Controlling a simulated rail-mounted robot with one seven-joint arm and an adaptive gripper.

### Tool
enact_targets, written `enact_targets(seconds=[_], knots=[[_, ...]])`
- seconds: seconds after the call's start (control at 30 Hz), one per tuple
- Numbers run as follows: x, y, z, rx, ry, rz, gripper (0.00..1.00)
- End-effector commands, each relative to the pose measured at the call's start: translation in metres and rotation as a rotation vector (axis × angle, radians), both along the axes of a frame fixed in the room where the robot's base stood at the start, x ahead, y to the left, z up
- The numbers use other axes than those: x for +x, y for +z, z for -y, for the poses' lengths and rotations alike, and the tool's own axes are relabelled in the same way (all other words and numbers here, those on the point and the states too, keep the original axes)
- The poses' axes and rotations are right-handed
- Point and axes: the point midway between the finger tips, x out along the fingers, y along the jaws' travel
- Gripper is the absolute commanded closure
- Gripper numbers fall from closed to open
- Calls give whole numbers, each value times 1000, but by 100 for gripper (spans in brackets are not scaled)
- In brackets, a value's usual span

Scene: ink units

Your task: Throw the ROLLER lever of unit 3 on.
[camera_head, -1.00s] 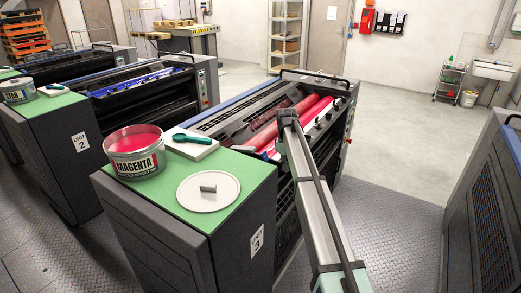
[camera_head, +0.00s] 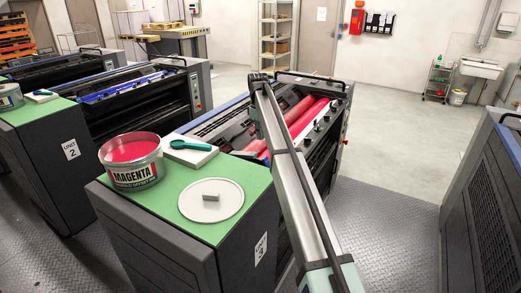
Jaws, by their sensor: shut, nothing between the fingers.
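Unit 3 (camera_head: 160,245) stands in the middle, marked by a "UNIT 3" label (camera_head: 260,248) on its cabinet. Its red ink rollers (camera_head: 300,118) lie in the open press body behind the green top. Several small dark knobs or levers sit along the rail beside the rollers. I cannot read any ROLLER marking or tell which one is the ROLLER lever. My arm reaches from the bottom edge up across unit 3, and its far end is over the press body, left of the rollers. My gripper's fingers do not show, and the arm covers part of the press.
On unit 3's green top stand an open can of magenta ink (camera_head: 131,162), a round white lid (camera_head: 211,200) and a teal-handled tool (camera_head: 191,144) on a white pad. Unit 2 (camera_head: 45,140) stands to the left, another dark machine (camera_head: 490,210) to the right. Floor between is clear.

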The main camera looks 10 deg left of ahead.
Motion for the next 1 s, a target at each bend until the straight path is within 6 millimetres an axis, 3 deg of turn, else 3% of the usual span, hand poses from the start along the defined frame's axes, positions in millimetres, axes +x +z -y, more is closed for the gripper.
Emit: enact_targets(seconds=[0.17, 0.6, 0.8, 1.0], knots=[[-2, -15, 1, -1, -1, -1, 100], [-3, -81, 4, -1, -1, -1, 100], [-3, -96, 5, 0, -1, 0, 100], [-2, -98, 4, 0, -1, 0, 100]])
